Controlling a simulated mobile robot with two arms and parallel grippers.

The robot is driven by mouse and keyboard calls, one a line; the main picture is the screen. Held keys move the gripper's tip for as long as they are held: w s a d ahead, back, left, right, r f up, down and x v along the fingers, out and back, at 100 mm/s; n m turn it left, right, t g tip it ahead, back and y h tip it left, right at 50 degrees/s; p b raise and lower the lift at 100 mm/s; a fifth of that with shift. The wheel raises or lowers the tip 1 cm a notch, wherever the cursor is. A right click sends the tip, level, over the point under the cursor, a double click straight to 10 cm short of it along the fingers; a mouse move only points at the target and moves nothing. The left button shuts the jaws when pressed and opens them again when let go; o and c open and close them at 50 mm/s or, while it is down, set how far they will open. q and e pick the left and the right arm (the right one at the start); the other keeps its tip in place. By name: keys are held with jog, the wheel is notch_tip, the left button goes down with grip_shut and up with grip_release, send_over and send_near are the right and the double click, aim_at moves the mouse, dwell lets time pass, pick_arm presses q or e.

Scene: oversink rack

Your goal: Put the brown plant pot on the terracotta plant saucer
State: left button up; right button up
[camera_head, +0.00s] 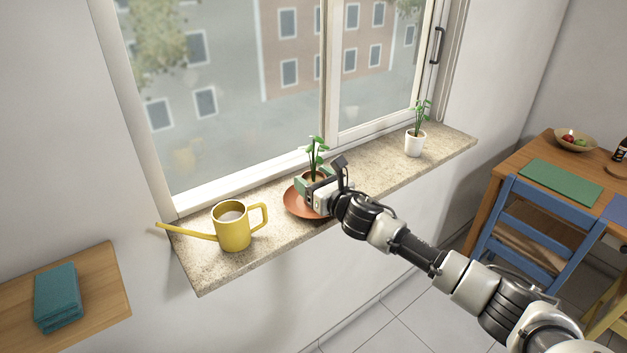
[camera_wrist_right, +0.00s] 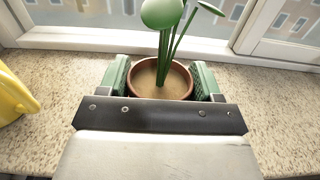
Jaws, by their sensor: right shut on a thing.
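The brown plant pot (camera_wrist_right: 185,88) with a green plant is between the green fingers of my right gripper (camera_wrist_right: 162,82), which is shut on it. In the head view the right gripper (camera_head: 315,182) holds the pot over the terracotta plant saucer (camera_head: 297,204) on the windowsill. The gripper hides most of the pot and part of the saucer. I cannot tell whether the pot's base touches the saucer. My left gripper is not in view.
A yellow watering can (camera_head: 234,230) stands left of the saucer on the stone windowsill (camera_head: 386,173). A white pot (camera_head: 414,144) with a plant stands at the sill's right end. The window is behind. A blue chair (camera_head: 530,235) and table are at right.

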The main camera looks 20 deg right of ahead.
jog(key=shift+f, duration=0.15)
jog(key=o, duration=1)
jog(key=shift+o, duration=0.2)
